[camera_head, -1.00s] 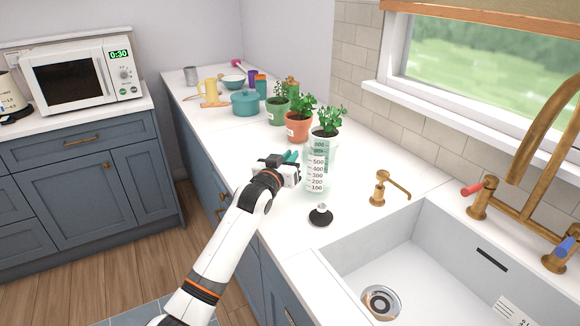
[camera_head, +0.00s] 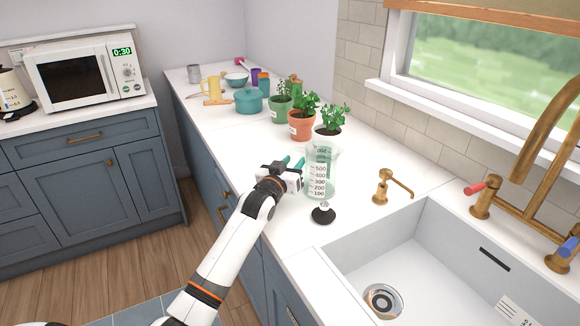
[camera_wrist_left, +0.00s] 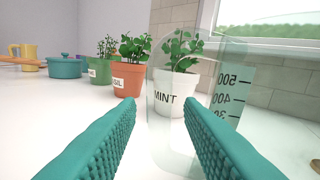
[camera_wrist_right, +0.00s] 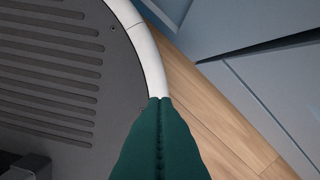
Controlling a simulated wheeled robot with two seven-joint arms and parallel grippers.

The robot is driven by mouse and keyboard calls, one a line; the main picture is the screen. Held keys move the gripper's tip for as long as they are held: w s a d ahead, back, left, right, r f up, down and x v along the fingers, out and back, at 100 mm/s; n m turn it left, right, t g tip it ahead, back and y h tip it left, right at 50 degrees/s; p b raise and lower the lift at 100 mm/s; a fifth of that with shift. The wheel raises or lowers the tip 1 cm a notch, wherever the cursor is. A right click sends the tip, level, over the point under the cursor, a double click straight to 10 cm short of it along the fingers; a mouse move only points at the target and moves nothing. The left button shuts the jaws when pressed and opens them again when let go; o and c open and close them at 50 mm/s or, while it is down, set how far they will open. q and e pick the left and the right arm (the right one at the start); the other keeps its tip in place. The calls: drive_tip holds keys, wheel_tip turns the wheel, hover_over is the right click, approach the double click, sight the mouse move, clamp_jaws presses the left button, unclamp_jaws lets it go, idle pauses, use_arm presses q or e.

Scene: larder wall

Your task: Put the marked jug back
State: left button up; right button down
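The marked jug (camera_head: 319,178) is a clear measuring jug with dark numbered lines. It stands upright on the white counter, near the sink. My left gripper (camera_head: 293,161) is just left of it in the head view, with its teal fingers apart. In the left wrist view the jug (camera_wrist_left: 190,115) is ahead and right of centre, and the right finger overlaps its lower part. I cannot tell whether that finger touches it. Nothing is clasped between the fingers. My right gripper (camera_wrist_right: 160,105) has its fingers together and empty, low near my base.
Potted herbs stand behind the jug: mint (camera_head: 328,131), a terracotta pot (camera_head: 301,126) and a green pot (camera_head: 280,110). A black-based stopper (camera_head: 323,215) lies in front of it. A brass dispenser (camera_head: 381,190) and the sink (camera_head: 400,260) are to the right. A teal pot (camera_head: 249,103) stands farther back.

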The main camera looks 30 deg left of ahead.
use_arm(q)
drive_tip(key=s, duration=0.4)
drive_tip(key=s+d, duration=0.1)
drive_tip(key=s, duration=0.7)
drive_tip(key=shift+d+r+b, duration=0.15)
drive_tip(key=shift+r+b, duration=0.05)
drive_tip(key=shift+b, duration=0.1)
drive_tip(key=shift+f, duration=0.1)
